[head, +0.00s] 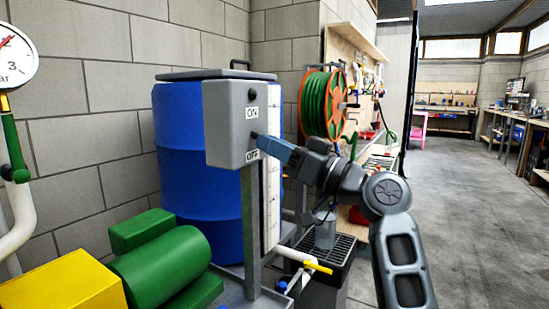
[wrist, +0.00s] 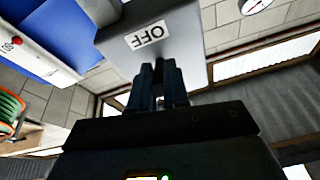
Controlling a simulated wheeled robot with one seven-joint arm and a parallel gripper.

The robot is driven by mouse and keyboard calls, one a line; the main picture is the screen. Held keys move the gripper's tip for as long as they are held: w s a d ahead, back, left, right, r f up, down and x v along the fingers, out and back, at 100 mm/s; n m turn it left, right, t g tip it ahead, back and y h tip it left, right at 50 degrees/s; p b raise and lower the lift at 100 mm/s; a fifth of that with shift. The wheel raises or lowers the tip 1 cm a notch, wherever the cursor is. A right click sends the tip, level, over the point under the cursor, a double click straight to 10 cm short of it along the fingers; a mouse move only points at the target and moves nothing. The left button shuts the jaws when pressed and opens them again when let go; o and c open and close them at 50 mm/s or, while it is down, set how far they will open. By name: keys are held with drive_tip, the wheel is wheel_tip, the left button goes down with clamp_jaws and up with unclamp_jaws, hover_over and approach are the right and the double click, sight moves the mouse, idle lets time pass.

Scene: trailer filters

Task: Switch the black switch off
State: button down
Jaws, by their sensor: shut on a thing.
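The grey switch box (head: 224,128) stands on a post, with an ON label (head: 251,113) above and an OFF label (head: 252,155) below on its front face. My gripper (head: 261,140) reaches in from the right, its fingertips at the face between the two labels. In the wrist view my gripper (wrist: 158,76) has its fingers close together against the box (wrist: 196,42), beside the upside-down OFF label (wrist: 149,34). The fingers are shut on the black switch, which they hide; its exact position cannot be told.
A blue barrel (head: 180,150) stands behind the box. A green motor (head: 165,270) and a yellow block (head: 65,288) sit at lower left. A yellow-handled valve (head: 318,267) is below my arm. A hose reel (head: 322,104) hangs behind. Open floor lies to the right.

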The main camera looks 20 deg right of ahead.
idle(0.4)
drive_tip(key=c, duration=1.1)
unclamp_jaws()
drive_tip(key=v, duration=0.8)
drive_tip(key=shift+w, duration=0.1)
